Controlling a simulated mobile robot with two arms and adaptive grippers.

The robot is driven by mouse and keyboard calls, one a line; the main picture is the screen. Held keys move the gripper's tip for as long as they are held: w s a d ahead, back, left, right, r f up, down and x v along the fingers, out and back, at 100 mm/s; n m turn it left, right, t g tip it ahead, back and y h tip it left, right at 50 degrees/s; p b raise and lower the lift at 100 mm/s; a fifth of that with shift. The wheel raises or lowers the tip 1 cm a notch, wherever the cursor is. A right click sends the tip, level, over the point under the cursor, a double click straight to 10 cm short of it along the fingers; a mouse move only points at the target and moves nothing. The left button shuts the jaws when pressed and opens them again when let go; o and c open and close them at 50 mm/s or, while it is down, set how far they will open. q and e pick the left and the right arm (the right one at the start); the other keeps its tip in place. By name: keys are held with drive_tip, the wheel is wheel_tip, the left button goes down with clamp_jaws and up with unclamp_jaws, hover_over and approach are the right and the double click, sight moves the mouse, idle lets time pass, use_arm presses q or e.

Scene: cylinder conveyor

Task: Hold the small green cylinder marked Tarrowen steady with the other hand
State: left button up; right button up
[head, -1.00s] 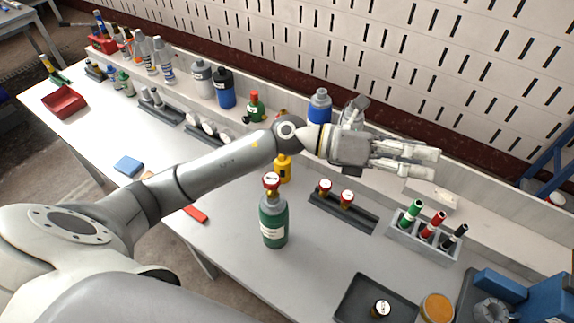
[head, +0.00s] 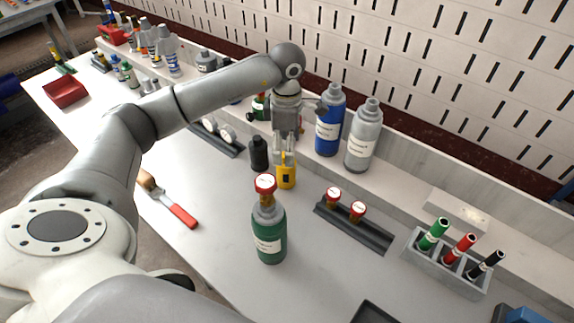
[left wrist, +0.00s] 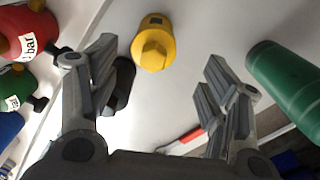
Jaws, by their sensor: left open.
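A green cylinder (head: 269,240) with a grey shoulder and a red-rimmed gauge on top stands upright on the bench in the head view. Its white label is too small to read. Its green side also shows at the right of the left wrist view (left wrist: 288,82). My left gripper (head: 285,152) points down behind the cylinder, apart from it, over a yellow object (head: 286,177). In the left wrist view my left gripper (left wrist: 160,72) is open and empty, with the yellow object (left wrist: 154,44) just beyond its fingertips. My right gripper is not in view.
A black bottle (head: 259,154) stands close left of the yellow object. A rack with two gauges (head: 352,227) lies to the right. Blue (head: 329,125) and grey (head: 362,140) bottles stand behind. A red-handled tool (head: 184,215) lies left of the cylinder.

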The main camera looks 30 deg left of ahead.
sight(286, 169)
use_arm(q)
wheel_tip(286, 169, down, 3)
drive_tip(key=shift+r, duration=0.1)
drive_tip(key=f, duration=0.1)
drive_tip(key=f+p, duration=0.1)
drive_tip(key=f, duration=0.3)
drive_tip(key=shift+w+a+p, duration=0.1)
drive_tip(key=shift+w+p, duration=0.2)
drive_tip(key=shift+c, duration=0.3)
drive_tip(key=c, duration=1.1)
